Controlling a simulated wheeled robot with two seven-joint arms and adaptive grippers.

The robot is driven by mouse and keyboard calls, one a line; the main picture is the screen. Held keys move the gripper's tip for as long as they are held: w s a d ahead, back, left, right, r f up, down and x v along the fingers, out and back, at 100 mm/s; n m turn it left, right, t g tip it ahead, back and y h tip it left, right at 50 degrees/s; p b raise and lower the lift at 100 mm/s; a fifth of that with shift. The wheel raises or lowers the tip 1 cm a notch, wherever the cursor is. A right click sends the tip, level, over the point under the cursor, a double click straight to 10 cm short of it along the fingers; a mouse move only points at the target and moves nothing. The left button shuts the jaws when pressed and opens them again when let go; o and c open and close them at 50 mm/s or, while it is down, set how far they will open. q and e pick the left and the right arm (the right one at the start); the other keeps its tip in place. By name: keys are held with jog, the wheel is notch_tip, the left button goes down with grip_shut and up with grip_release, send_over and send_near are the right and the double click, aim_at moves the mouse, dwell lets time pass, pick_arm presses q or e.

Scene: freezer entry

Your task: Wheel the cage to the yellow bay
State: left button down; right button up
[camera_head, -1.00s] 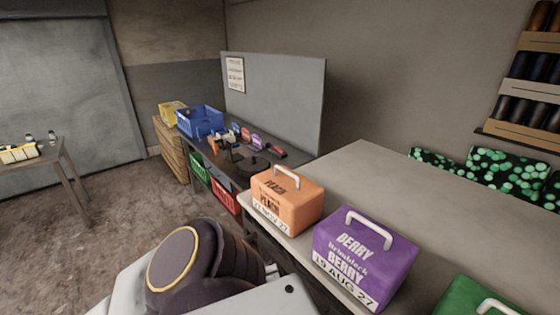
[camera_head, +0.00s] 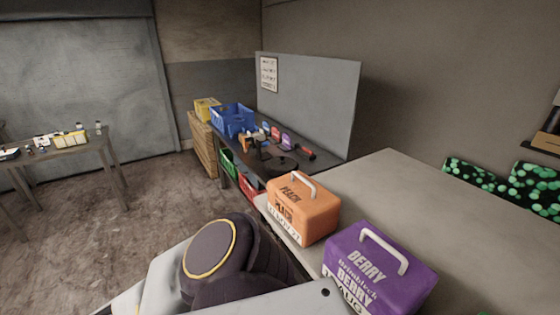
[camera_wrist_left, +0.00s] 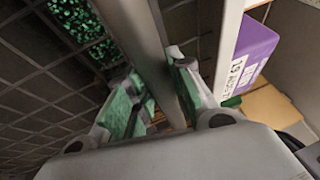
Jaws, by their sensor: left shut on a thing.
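The cage shows only in the left wrist view, as dark wire mesh (camera_wrist_left: 38,62) on the left side and a grey upright bar (camera_wrist_left: 150,40) through the middle. My left gripper (camera_wrist_left: 160,88) has its green-padded fingers on either side of that bar and is shut on it. The rest of the cage is out of sight, and the head view does not show it. No yellow bay is visible in either view. My right gripper is not in view.
A long bench (camera_head: 425,195) on the right carries an orange box (camera_head: 302,212) and a purple box (camera_head: 375,268). Beyond it a worktop holds a blue crate (camera_head: 232,121) before a grey panel (camera_head: 312,95). A table (camera_head: 95,143) stands at left. Bare floor (camera_head: 110,215) lies between.

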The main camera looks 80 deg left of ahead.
pick_arm(q)
jog(key=c, duration=1.3)
grip_release()
jog(key=shift+w, duration=0.2)
jog(key=shift+o, duration=0.2)
jog(key=v, duration=1.2)
jog(key=shift+f, duration=0.1)
